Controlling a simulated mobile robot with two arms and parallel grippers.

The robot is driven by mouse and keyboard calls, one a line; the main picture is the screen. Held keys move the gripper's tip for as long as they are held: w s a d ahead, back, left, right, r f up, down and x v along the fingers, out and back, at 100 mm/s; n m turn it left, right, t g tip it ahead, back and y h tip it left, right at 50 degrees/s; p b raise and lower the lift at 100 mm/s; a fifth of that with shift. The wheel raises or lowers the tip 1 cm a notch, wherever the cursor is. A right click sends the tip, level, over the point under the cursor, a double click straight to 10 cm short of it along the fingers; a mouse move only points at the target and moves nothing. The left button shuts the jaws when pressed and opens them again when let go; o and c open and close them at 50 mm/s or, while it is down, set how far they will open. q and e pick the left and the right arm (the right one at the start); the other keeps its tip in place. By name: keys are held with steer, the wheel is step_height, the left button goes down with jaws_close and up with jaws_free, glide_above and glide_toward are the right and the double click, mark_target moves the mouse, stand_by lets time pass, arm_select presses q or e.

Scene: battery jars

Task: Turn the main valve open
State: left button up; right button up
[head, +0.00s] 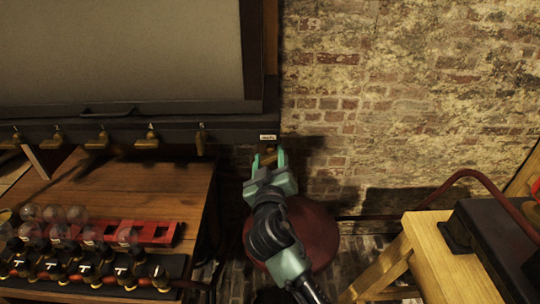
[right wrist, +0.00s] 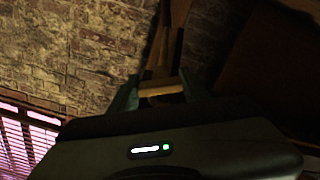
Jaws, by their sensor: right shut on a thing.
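The main valve's brass handle (head: 265,147) shows just below a small white label (head: 267,137) at the right end of the dark panel. My right gripper (head: 268,158) reaches up to it, its green fingers on either side. In the right wrist view, the gripper (right wrist: 160,92) is shut on the brass handle (right wrist: 160,87), which lies crosswise between the fingertips. Most of the valve behind the fingers is hidden. My left gripper is not in view.
Several brass taps (head: 103,137) hang along the panel's lower edge (head: 220,130). A wooden bench (head: 150,185) with jars and a red rack (head: 155,233) stands left. A round red object (head: 312,235) is below my arm. A wooden stand (head: 440,245) stands right. The brick wall (head: 400,100) is behind.

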steer(key=n+p, duration=0.2)
steer(key=n, duration=0.4)
steer(key=shift+r+n+p, duration=0.1)
steer(key=shift+n+p, duration=0.2)
steer(key=shift+p, duration=0.05)
steer(key=n+p, duration=0.1)
steer(key=n, duration=0.2)
steer(key=shift+p, duration=0.3)
steer(key=shift+n+p, duration=0.55)
steer(key=shift+n, duration=0.75)
steer(key=o, duration=1.3)
steer(key=shift+o, duration=0.3)
